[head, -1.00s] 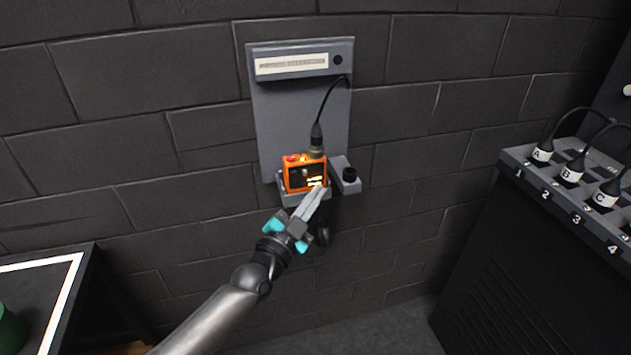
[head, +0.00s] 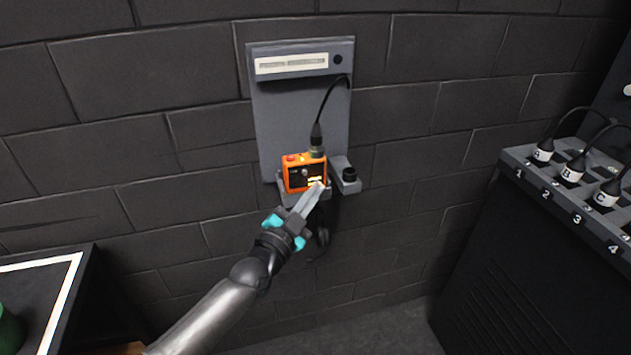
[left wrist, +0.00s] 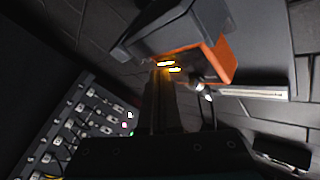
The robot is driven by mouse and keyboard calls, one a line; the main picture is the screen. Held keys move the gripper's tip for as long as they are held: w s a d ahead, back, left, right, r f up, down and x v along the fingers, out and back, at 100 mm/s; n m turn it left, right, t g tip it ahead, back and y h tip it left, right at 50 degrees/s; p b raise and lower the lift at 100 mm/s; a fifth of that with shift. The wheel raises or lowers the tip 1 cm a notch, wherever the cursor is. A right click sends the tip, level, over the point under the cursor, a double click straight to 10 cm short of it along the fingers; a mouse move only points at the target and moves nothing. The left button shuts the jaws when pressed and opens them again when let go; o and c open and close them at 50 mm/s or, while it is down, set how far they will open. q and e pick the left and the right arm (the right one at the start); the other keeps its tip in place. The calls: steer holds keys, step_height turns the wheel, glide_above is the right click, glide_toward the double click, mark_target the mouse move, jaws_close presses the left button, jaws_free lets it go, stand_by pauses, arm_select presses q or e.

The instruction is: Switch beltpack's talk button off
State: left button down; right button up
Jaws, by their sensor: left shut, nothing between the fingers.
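The orange beltpack (head: 305,173) sits in a grey holder on a wall plate (head: 300,110), with a cable plugged into its top. Its dark front carries lit yellow-white marks at the lower right, and a red part shows on its top left. My left gripper (head: 318,188) is shut and empty, its tips at the beltpack's lower right front; I cannot tell whether they touch. In the left wrist view the fingers (left wrist: 163,75) point at the lit marks on the beltpack (left wrist: 222,62). The tips partly cover that corner. My right gripper is not in view.
A labelled panel with plugged cables A, B and C (head: 572,172) stands at the right. A dark table with a white line (head: 62,265) is at the lower left.

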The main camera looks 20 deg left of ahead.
arm_select(q)
steer(key=shift+w+a, duration=0.1)
stand_by(0.3)
steer(key=shift+s+d+p, duration=0.4)
steer(key=shift+s+p, duration=0.1)
steer(key=shift+p, duration=0.05)
steer(key=shift+s+d+p, duration=0.55)
steer(key=shift+s+p, duration=0.1)
steer(key=shift+s, duration=0.2)
steer(key=shift+s+d+p, duration=0.55)
steer(key=shift+s+p, duration=0.1)
steer(key=shift+s, duration=0.15)
steer(key=shift+s+d+p, duration=0.55)
steer(key=shift+s+p, duration=0.1)
steer(key=shift+s, duration=0.2)
